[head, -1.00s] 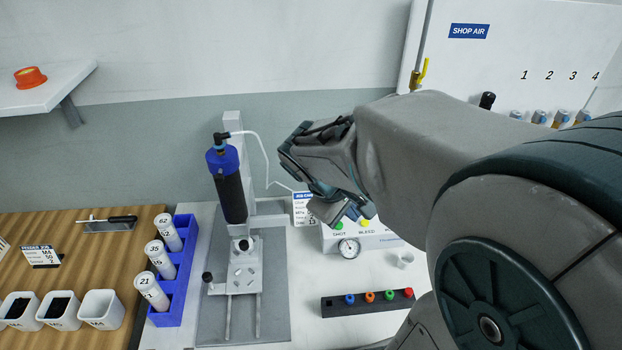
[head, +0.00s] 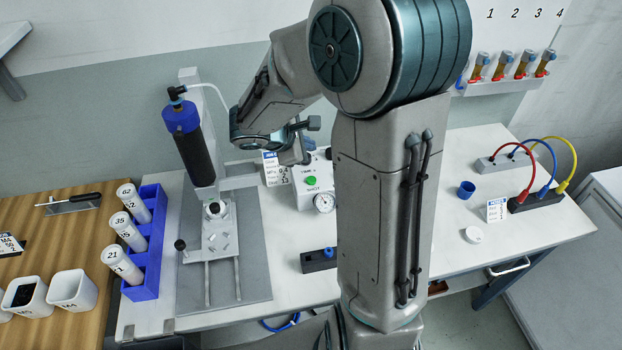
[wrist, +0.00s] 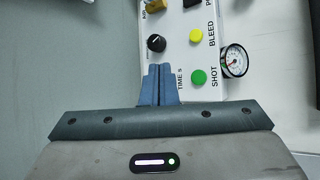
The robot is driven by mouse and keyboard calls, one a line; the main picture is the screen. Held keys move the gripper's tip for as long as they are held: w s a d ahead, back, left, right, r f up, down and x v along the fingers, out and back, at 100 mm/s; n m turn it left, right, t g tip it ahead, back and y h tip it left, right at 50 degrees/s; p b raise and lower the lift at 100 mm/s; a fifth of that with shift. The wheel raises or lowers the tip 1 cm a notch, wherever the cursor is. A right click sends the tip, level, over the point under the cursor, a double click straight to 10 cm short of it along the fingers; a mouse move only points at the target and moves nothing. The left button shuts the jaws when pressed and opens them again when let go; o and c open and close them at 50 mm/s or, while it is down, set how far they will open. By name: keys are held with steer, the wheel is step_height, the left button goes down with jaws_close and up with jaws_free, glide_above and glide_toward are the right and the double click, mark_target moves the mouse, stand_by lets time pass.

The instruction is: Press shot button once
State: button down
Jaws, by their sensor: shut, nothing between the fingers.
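The controller box (head: 312,203) stands on the bench right of the syringe stand. Its green SHOT button (head: 311,181) is visible in the head view, and the SHOT button also shows in the wrist view (wrist: 199,77). The yellow BLEED button (wrist: 196,36) lies beside it in the wrist view; in the head view it is hidden. My gripper (wrist: 159,68) is shut and empty. In the wrist view its blue fingertips appear left of the green button, near the TIME S label, apart from the button.
A pressure gauge (head: 324,202) sits beside the button, and a black knob (wrist: 156,43) is near my fingertips. A syringe barrel (head: 190,145) on its stand (head: 268,290) and a blue rack of tubes (head: 148,270) are to the left.

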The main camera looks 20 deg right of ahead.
mark_target(308, 182)
steer(key=shift+f, duration=0.15)
step_height(308, 182, down, 9)
steer(key=b, duration=0.7)
steer(key=shift+r, duration=0.2)
steer(key=shift+f+b, duration=0.1)
steer(key=shift+b, duration=0.2)
stand_by(1.2)
steer(key=shift+f+b, duration=0.3)
steer(key=shift+b, duration=0.1)
steer(key=shift+f+b, duration=0.45)
steer(key=shift+b, duration=0.1)
stand_by(0.6)
steer(key=shift+r, duration=0.1)
steer(key=shift+r+p, duration=0.65)
steer(key=shift+r, duration=0.1)
steer(key=shift+r+p, duration=1.85)
steer(key=shift+r, duration=0.7)
